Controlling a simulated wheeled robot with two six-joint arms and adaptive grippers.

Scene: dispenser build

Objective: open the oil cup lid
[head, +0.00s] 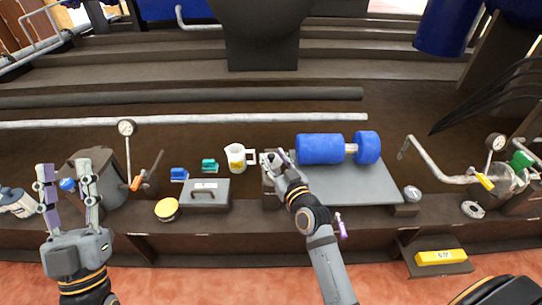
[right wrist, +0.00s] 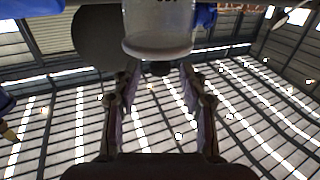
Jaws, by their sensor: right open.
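In the head view a white mug-like cup (head: 236,158) with a yellow label and a side handle stands just left of my right gripper (head: 272,160). In the right wrist view a clear, whitish cup (right wrist: 158,28) with partly cut-off dark lettering sits at the top centre, beyond the fingertips. A small dark part (right wrist: 160,68) shows just below its rim, between the fingers. I cannot tell whether it is the lid. My right gripper's fingers are open and spread to either side. My left gripper (head: 66,178) is open and empty, fingers pointing up, far to the left.
A grey box with a handle (head: 205,196), a yellow-topped round can (head: 167,209) and small blue and teal blocks stand left of my right gripper. A blue roller (head: 320,148) lies on a grey plate (head: 365,185) to its right. Pipes with gauges stand at both ends.

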